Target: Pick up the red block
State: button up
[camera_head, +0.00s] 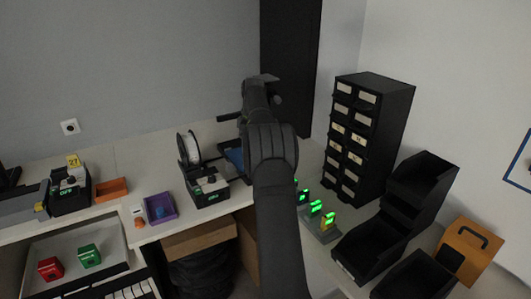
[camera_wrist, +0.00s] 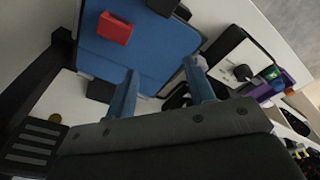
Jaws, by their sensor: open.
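In the wrist view a red block (camera_wrist: 114,27) lies on a blue mat or tray surface (camera_wrist: 150,45), near its upper left. My gripper (camera_wrist: 161,66) is open, with its two fingers apart over the near part of the blue surface and nothing between them. The red block is beyond the fingertips, up and to the left, and not touching them. In the head view my arm hides most of the blue surface (camera_head: 232,157), and the block on it does not show there. A separate red box (camera_head: 50,268) stands at the lower left in the head view.
A green box (camera_head: 89,256) stands beside the red box. A spool device (camera_head: 205,185) is left of my arm. A black drawer cabinet (camera_head: 365,140), green-lit devices (camera_head: 318,215) and black bins (camera_head: 375,245) are to the right. A purple tray (camera_head: 160,208) sits on the counter.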

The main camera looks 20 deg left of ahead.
jog(key=s+a+r+n+t+h, duration=0.1)
jog(key=a+r+n+t+h, duration=0.25)
jog(key=r+n+h, duration=0.45)
jog(key=w+d+f, duration=0.1)
jog(key=f, duration=0.1)
jog(key=w+d+f+y, duration=0.1)
jog(key=d+f, duration=0.1)
jog(key=f, duration=0.1)
jog(key=w+d+f+y, duration=0.1)
jog(key=w+f, duration=0.1)
jog(key=f, duration=0.1)
jog(key=shift+w+d+f+n+t, duration=0.1)
jog(key=shift+d+f+n+t, duration=0.1)
jog(key=shift+d+n+t, duration=0.2)
jog(key=shift+s+f+x, duration=0.1)
jog(key=shift+s+x, duration=0.05)
jog(key=shift+x, duration=0.7)
jog(key=shift+s+f+x, duration=0.1)
jog(key=shift+s+x, duration=0.05)
jog(key=shift+x, duration=0.75)
jog(key=shift+s+f+x, duration=0.1)
jog(key=shift+s+x, duration=0.05)
jog(key=shift+x, duration=0.7)
jog(key=shift+r, duration=0.1)
jog(key=c, duration=1.1)
